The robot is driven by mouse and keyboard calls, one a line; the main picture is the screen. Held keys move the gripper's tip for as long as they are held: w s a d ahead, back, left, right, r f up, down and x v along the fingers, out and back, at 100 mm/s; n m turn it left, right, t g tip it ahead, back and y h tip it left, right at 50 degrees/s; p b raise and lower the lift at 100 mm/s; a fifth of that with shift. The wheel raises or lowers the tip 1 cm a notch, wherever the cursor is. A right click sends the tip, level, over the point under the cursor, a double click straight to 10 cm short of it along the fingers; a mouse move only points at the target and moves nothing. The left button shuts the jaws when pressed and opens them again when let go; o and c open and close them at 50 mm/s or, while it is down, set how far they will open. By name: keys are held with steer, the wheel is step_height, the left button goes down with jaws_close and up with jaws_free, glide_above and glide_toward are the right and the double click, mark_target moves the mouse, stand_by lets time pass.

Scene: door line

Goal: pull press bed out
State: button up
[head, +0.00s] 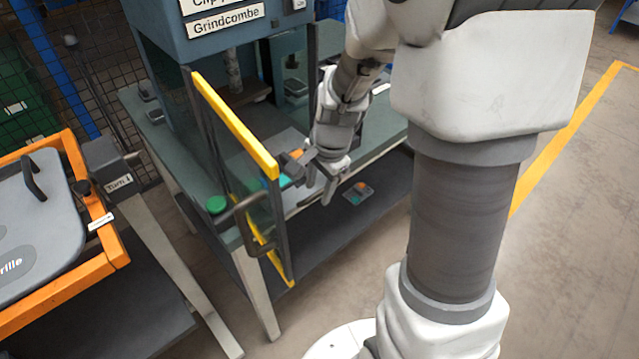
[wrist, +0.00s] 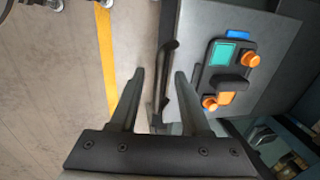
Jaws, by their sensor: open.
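The press bed (wrist: 255,45) is a grey plate in the wrist view. It carries a dark fixture with a teal block, a blue piece and orange knobs. A dark bar handle (wrist: 166,70) runs along its near edge. My gripper (wrist: 159,76) is open, with one finger on each side of the handle in the picture; I cannot tell whether either touches it. In the head view my gripper (head: 318,186) is at the press front, and the bed (head: 283,143) is partly hidden behind my arm and the door. The press door (head: 235,125), clear with yellow edging, stands open.
The open door with its bar handle (head: 240,222) stands left of my gripper. A green button (head: 217,204) is on the press table. An orange-framed station (head: 95,200) is at the left. A small coloured item (head: 358,192) lies on the lower shelf. Floor is clear at right.

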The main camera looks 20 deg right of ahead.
steer(key=s+d+r+p, duration=0.1)
steer(key=s+r+p, duration=0.2)
steer(key=r, duration=1.4)
steer(key=shift+d, duration=0.15)
steer(key=shift+s+r, duration=0.1)
steer(key=s+a+r+n+t, duration=0.1)
steer(key=s+a+r+n, duration=0.1)
steer(key=s+n, duration=0.4)
steer(key=s+a+r+n+t, duration=0.1)
steer(key=s+r+n+t, duration=0.1)
steer(key=s+n, duration=0.4)
steer(key=shift+s+a+n+t+h, duration=0.2)
steer(key=shift+a+n+t+h, duration=0.15)
steer(key=shift+n, duration=0.45)
